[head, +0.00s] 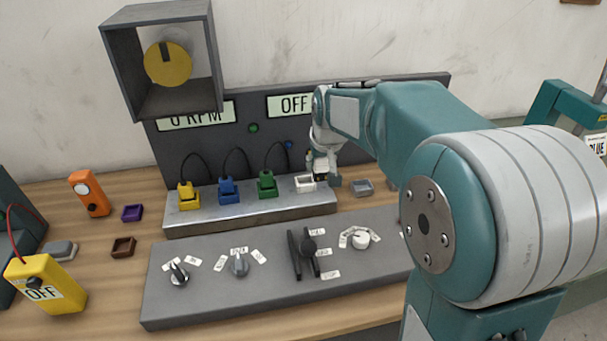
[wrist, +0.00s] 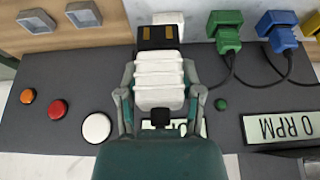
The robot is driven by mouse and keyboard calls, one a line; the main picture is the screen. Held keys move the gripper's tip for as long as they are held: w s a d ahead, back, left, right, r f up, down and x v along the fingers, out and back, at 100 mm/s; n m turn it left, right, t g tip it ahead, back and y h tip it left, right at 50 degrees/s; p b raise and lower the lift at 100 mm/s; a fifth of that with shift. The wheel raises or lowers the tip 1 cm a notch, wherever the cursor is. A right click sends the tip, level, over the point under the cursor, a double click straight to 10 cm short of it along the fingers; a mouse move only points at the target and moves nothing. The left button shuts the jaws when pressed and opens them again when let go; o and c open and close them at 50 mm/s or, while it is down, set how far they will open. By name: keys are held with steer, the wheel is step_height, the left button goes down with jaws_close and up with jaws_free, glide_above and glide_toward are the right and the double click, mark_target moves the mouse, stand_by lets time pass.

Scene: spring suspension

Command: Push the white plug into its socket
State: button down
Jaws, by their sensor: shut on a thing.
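The white plug (wrist: 158,85) is ribbed, with a dark end and brass-coloured contacts. My gripper (wrist: 160,95) is shut on it, with one finger on each side. The white socket (head: 304,184) is a small open-topped box at the right end of the metal ledge. In the wrist view, the white socket (wrist: 168,18) shows partly behind the plug's dark end. In the head view, my gripper (head: 323,166) is just right of the socket and slightly above it. The plug is mostly hidden there by my gripper, and I cannot tell whether it touches the socket.
Yellow (head: 186,195), blue (head: 227,191) and green (head: 267,185) plugs with black cords stand left of the socket. A grey tray (head: 361,187) is to the right. A control panel (head: 215,305) with knobs lies in front. A dark upright panel (head: 200,150) stands behind.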

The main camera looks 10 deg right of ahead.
steer(key=w+f, duration=0.2)
steer(key=w, duration=0.1)
steer(key=w+a+f, duration=0.1)
steer(key=w+f, duration=0.4)
steer(key=w, duration=0.1)
steer(key=shift+w+a+f, duration=0.15)
steer(key=shift+w+a, duration=0.1)
steer(key=shift+w+d+f, duration=0.15)
steer(key=shift+w+f, duration=0.2)
steer(key=shift+f, duration=0.15)
step_height(320, 180, down, 3)
steer(key=shift+w+f, duration=0.1)
steer(key=shift+c, duration=1.3)
jaws_free()
